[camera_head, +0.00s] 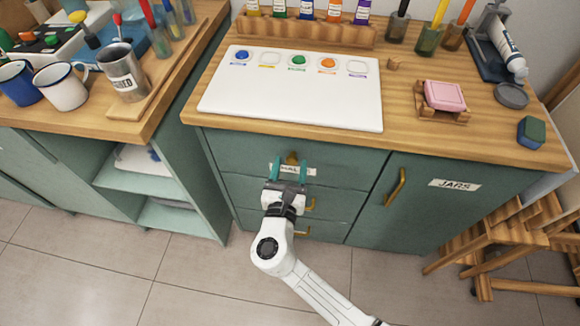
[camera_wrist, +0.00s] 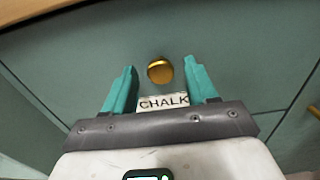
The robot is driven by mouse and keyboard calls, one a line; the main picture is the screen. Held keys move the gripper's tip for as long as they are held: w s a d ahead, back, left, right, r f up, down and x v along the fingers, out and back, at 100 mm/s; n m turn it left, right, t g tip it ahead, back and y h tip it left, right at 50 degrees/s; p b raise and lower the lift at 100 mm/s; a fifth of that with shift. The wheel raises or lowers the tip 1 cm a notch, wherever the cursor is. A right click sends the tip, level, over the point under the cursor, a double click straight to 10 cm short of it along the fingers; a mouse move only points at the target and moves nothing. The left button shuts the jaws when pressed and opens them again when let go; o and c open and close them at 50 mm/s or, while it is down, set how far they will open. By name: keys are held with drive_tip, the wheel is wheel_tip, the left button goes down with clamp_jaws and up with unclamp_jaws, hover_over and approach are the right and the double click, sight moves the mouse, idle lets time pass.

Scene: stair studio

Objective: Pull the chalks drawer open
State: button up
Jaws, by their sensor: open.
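The chalks drawer (camera_head: 235,157) is the top one of a stack of green drawers under the counter, and it looks closed. Its white label reads CHALK in the wrist view (camera_wrist: 163,102); my gripper partly covers it in the head view. A round brass knob (camera_wrist: 160,70) sits on the drawer front, and it also shows in the head view (camera_head: 292,158). My gripper (camera_wrist: 162,78) is open, with one teal finger on each side of the knob. In the head view my gripper (camera_head: 290,168) is at the drawer front. I cannot tell whether the fingers touch the knob.
More drawers with brass handles (camera_head: 303,231) lie below. A cabdoor labelled JARS (camera_head: 455,184) is to the right. The wooden counter (camera_head: 420,135) above holds a white palette board (camera_head: 290,100). A wooden chair (camera_head: 520,245) stands at right. The tiled floor (camera_head: 180,280) in front is clear.

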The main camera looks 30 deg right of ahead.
drive_tip(key=shift+w+d, duration=0.1)
drive_tip(key=shift+w, duration=0.05)
drive_tip(key=shift+c, duration=0.3)
clamp_jaws()
idle(0.3)
